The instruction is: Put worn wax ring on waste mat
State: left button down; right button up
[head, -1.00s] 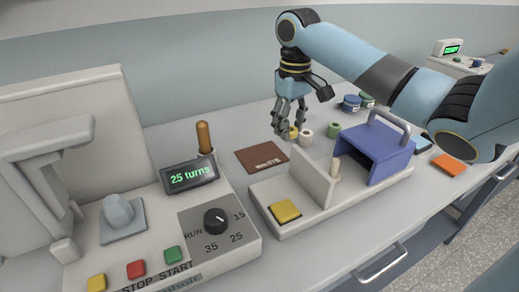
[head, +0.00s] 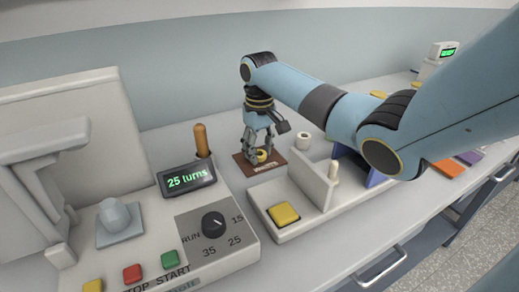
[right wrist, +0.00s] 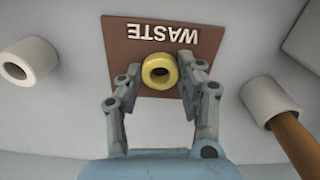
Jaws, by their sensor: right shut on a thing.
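The worn wax ring is a small yellow ring (head: 262,156) between the fingers of my right gripper (head: 259,158), over the brown waste mat (head: 241,162). In the right wrist view the ring (right wrist: 160,84) lies between the two fingertips (right wrist: 159,72), with its hole facing the camera. It appears over the lower middle of the mat (right wrist: 122,37), below the WASTE lettering. The right gripper is shut on the ring. Whether the ring touches the mat cannot be told. My left gripper is not in view.
A white spool (head: 303,141) stands to the right of the mat.

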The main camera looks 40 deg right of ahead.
jog(key=shift+f, duration=0.1)
jog(key=o, duration=0.7)
jog(key=shift+o, duration=0.2)
notch_tip(320, 180, up, 12)
dwell(0.4)
